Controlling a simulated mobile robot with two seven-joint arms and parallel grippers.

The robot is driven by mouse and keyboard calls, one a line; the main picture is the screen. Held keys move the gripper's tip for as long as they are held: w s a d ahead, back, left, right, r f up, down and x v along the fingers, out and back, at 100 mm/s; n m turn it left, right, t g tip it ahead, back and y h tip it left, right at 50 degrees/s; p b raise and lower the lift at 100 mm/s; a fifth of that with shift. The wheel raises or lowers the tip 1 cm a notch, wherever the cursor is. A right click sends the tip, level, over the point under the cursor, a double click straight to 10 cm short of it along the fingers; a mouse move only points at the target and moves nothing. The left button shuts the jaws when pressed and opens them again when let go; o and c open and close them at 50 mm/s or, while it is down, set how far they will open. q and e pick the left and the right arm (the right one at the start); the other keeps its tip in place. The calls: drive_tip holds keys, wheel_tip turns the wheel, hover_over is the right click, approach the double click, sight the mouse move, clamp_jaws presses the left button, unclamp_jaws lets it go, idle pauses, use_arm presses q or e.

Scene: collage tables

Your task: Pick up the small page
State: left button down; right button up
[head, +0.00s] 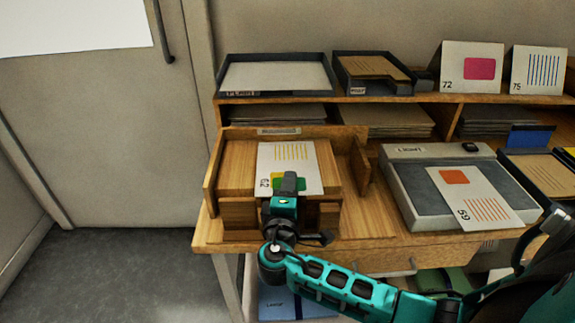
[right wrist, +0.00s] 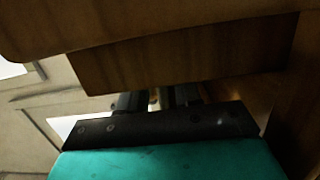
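A white page marked 62 (head: 301,159), with yellow lines and a green shape, lies on a wooden stand (head: 236,167) at the left of the desk. My right gripper (head: 289,182) is at the page's near edge, and its dark fingers cover part of the green shape. I cannot tell whether they touch or hold the page. In the right wrist view, the fingers (right wrist: 156,99) are partly hidden below a wooden board (right wrist: 185,60), and the page cannot be made out. Another page marked 59 (head: 462,187) lies on the grey device at right. My left gripper is not in view.
The wooden stand has raised sides around the page. A grey device (head: 408,200) stands to its right, with bare desk (head: 364,221) between. Trays (head: 277,77) and upright cards (head: 471,70) stand on the shelf behind. A blue item (head: 529,138) is at far right.

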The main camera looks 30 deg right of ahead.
drive_tip(key=shift+w+d, duration=0.4)
drive_tip(key=shift+w, duration=0.1)
clamp_jaws()
